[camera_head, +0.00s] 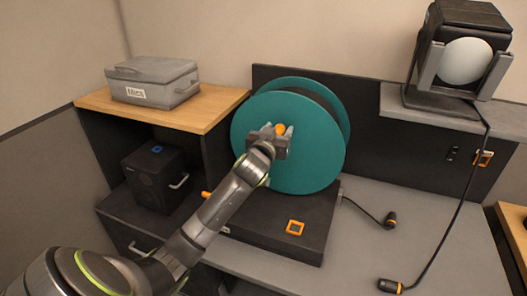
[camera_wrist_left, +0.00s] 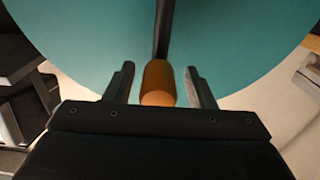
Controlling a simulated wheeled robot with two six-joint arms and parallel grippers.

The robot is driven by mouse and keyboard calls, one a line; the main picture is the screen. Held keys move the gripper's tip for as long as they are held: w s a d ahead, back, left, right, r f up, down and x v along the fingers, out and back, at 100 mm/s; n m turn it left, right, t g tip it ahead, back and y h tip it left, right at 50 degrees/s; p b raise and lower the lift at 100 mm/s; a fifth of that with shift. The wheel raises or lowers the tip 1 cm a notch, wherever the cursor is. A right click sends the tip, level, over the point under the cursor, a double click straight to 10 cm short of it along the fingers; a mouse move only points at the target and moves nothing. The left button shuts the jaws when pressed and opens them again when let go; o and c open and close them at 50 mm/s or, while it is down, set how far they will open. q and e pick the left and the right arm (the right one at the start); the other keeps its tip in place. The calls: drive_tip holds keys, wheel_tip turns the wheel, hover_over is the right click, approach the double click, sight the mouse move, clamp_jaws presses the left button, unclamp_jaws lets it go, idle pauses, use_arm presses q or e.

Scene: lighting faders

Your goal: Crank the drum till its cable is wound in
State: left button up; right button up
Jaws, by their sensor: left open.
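The teal drum (camera_head: 312,160) stands on a dark base (camera_head: 265,232) on the grey worktop. Its orange crank handle (camera_head: 281,128) shows near the middle of the near disc. My left gripper (camera_head: 278,132) is at the handle and open. In the left wrist view the orange handle (camera_wrist_left: 158,84) sits between the two open fingers (camera_wrist_left: 160,70), with a visible gap to each side. A dark crank arm (camera_wrist_left: 163,30) runs up from it over the teal disc. A short dark cable (camera_head: 365,209) leaves the base's right side and ends in a plug (camera_head: 390,218) on the worktop. My right gripper is out of view.
A stage light (camera_head: 460,55) stands on the raised shelf at right; its cable hangs to a plug (camera_head: 390,286) at the front. A grey case (camera_head: 152,80) sits on the wooden top at left, above a black speaker (camera_head: 155,178). An orange-framed square (camera_head: 295,228) marks the base.

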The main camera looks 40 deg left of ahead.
use_arm(q)
drive_tip(key=b+v, duration=0.2)
drive_tip(key=v, duration=1.4)
drive_tip(key=shift+s+a+f, duration=0.1)
drive_tip(key=s+d+f+m+g+h, duration=0.3)
drive_tip(key=s+f+g, duration=1)
drive_tip(key=s+f, duration=1.4)
wheel_tip(320, 180, down, 27)
drive_tip(key=s+g, duration=0.1)
drive_tip(key=g, duration=0.1)
drive_tip(key=s+d+f+g, duration=0.1)
drive_tip(key=s+f, duration=1.3)
drive_tip(key=shift+s+d+n, duration=0.25)
drive_tip(key=shift+s+n, duration=0.15)
